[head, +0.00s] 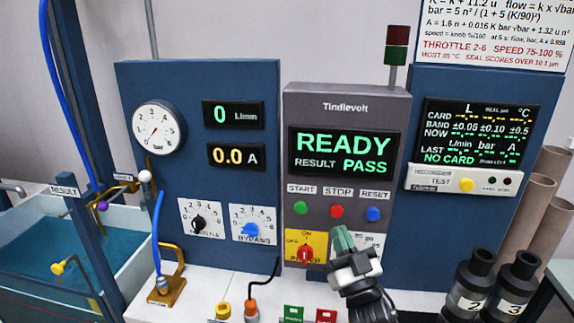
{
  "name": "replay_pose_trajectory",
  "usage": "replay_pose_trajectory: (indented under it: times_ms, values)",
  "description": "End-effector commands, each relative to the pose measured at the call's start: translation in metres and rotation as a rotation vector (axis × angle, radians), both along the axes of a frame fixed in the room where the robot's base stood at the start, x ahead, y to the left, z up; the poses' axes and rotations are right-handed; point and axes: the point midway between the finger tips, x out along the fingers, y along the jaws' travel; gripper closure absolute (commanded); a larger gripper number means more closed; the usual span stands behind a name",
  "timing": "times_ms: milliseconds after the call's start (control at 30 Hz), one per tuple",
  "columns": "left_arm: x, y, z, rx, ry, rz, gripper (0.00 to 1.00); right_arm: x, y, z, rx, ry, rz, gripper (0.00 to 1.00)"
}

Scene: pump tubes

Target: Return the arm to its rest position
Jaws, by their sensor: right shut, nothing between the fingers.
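My right gripper (342,240) is in the lower middle of the head view, in front of the grey Tindlevolt control panel (345,108). Its greenish fingertips are shut with nothing between them. They appear just right of the red knob (305,253) on the yellow plate and below the STOP button (337,211). I cannot tell whether they touch the panel. The gripper hides part of the white plate (372,243) behind it. The screen (344,152) reads READY, RESULT PASS. My left gripper is not in view.
A blue panel with a gauge (158,127) and two dials stands left. A water tank (75,250) is at far left. The right blue panel has a display (477,132). Two black numbered canisters (471,290) stand at lower right. A cable connector (252,305) sits on the bench.

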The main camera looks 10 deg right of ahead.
Motion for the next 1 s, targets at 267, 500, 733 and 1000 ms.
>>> replay_pose_trajectory:
  times_ms: [267, 500, 733, 1000]
  values:
    - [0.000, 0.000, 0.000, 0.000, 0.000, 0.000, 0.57, -0.041, -0.037, -0.083, 0.002, 0.466, -0.216, 1.00]
    - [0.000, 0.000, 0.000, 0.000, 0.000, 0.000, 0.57, -0.129, -0.049, -0.169, -0.092, 1.032, -0.290, 1.00]
    - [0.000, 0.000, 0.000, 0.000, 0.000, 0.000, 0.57, -0.215, -0.044, -0.209, -0.216, 1.425, -0.232, 1.00]
    - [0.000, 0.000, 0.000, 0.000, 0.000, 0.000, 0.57, -0.290, -0.036, -0.222, -0.338, 1.713, -0.122, 1.00]
